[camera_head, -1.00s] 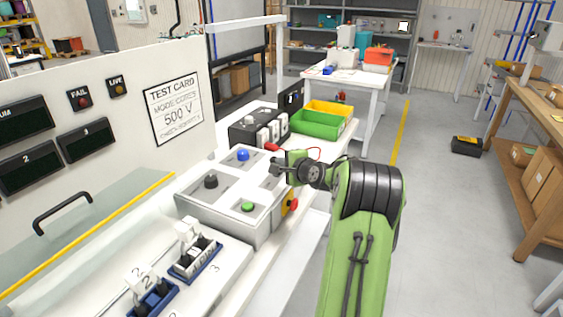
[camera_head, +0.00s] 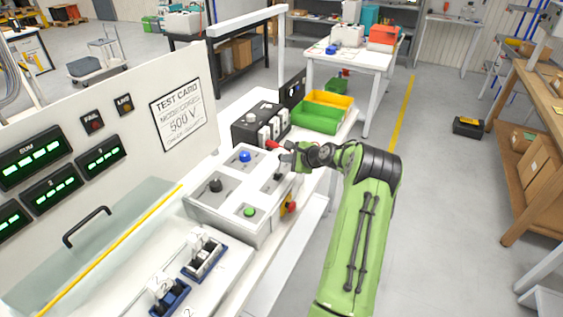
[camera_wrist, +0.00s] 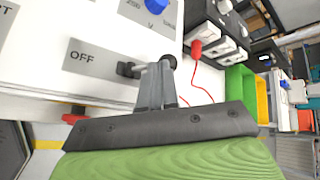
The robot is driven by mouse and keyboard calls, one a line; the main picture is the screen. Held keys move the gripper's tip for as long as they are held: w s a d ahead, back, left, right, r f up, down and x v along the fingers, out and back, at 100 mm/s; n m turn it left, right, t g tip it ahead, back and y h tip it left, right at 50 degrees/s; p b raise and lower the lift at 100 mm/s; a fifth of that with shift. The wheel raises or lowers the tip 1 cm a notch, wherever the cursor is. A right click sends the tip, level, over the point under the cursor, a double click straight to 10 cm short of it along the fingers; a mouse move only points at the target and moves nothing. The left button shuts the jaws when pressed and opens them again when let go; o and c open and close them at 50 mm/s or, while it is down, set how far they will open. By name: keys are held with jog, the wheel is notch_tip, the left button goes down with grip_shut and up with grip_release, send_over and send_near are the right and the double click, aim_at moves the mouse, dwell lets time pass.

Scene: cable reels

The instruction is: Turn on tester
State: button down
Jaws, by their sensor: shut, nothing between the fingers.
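The tester's light grey control box (camera_head: 222,214) stands on the bench, with a blue knob (camera_head: 245,156), a black knob (camera_head: 215,186) and a green button (camera_head: 250,212). Its panel displays (camera_head: 51,189) show lit green segments. My gripper (camera_head: 286,161) is at the box's far right corner. In the wrist view my gripper (camera_wrist: 154,78) is shut and empty, beside a black switch lever (camera_wrist: 128,69) next to the OFF label (camera_wrist: 82,57). The fingers partly cover the switch; whether they touch it I cannot tell.
A red emergency knob (camera_head: 290,207) sits on the box's right side. A red plug (camera_wrist: 196,48) with a red cable is close to my gripper. Green (camera_head: 316,121) and yellow bins stand behind. A clear panel with a black handle (camera_head: 87,226) is at left.

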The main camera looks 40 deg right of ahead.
jog(key=shift+f, duration=0.25)
jog(key=shift+s+a+r, duration=0.1)
jog(key=shift+a+r, duration=0.15)
jog(key=shift+r+p, duration=0.6)
jog(key=shift+r, duration=0.05)
